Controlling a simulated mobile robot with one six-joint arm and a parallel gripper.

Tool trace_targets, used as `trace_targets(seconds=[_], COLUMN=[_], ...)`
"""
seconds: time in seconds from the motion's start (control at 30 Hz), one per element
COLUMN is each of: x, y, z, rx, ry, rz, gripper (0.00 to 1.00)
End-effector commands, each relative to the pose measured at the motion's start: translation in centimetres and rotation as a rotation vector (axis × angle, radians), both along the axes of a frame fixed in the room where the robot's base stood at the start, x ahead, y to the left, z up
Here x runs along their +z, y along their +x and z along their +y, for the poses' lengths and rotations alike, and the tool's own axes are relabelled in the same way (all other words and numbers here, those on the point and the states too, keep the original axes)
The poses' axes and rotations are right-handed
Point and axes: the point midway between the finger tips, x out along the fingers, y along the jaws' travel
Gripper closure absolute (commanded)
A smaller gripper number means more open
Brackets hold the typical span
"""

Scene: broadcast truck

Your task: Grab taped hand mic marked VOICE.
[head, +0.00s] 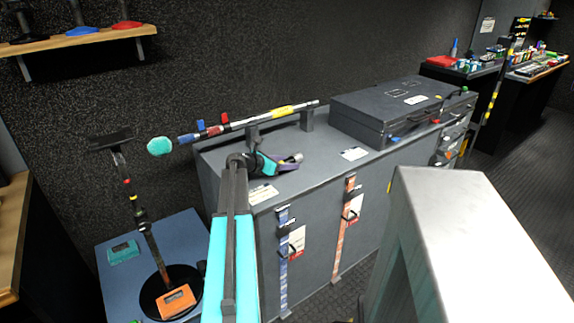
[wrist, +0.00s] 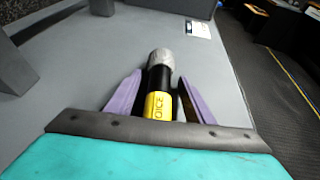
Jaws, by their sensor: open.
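The hand mic (wrist: 161,80) lies on the grey cabinet top, with a silver head, a black body and yellow tape whose visible letters read "OICE". The mic's near end is hidden behind my gripper's turquoise body. My gripper (wrist: 160,88) is open, with one purple finger on each side of the mic. I cannot tell whether either finger touches it. In the head view my gripper (head: 284,165) is low over the cabinet top, and the mic's silver end (head: 296,157) shows just past the fingers.
A striped boom pole (head: 240,122) rests on grey supports behind my gripper. A dark case (head: 385,108) stands to the right on the cabinet (head: 325,165). White cards (head: 354,154) lie near the front edge. A microphone stand (head: 150,240) is at left.

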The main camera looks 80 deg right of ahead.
Motion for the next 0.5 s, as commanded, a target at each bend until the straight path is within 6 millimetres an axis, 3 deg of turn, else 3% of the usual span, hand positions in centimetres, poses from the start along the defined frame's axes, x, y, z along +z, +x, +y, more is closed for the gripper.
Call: trace_targets(seconds=[0.13, 0.4, 0.5], x=[0.01, 0.02, 0.09], y=[-0.02, -0.06, -0.08], z=[0.00, 0.00, -0.01], rx=[0.000, -0.001, -0.001], ry=[0.000, 0.000, 0.000], rz=[0.000, 0.000, 0.001], gripper=[0.52, 0.95, 0.95])
